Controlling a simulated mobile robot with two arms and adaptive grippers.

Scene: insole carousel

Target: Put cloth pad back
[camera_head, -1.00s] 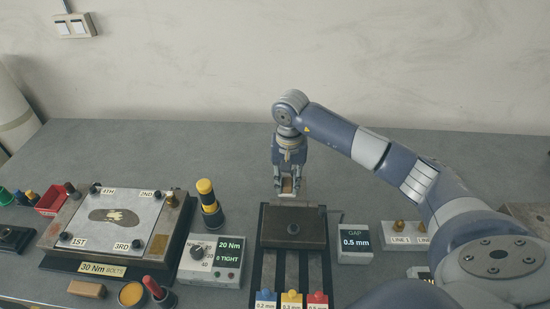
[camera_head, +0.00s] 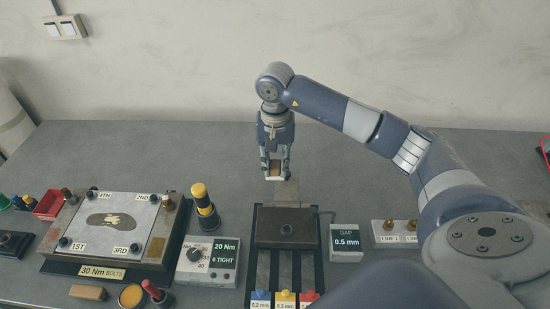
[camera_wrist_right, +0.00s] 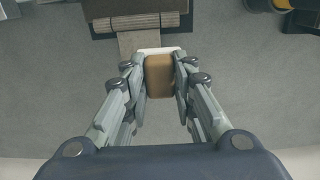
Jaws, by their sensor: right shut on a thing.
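The cloth pad (camera_wrist_right: 160,75) is a small tan block with a white edge at its far end. My right gripper (camera_head: 275,168) is shut on it, with one finger on each side, as the right wrist view shows. In the head view the pad (camera_head: 274,176) shows small between the fingertips, just behind and left of a grey strip (camera_head: 288,190). The strip sticks out from the back of a dark metal block (camera_head: 286,227). I cannot tell how high the pad is above the table. My left gripper is not in view.
Beside the metal block are a torque box (camera_head: 208,256), a yellow-black tool (camera_head: 204,205) and a gap display (camera_head: 346,243). A tan block (camera_head: 88,292) lies front left. The table behind is clear.

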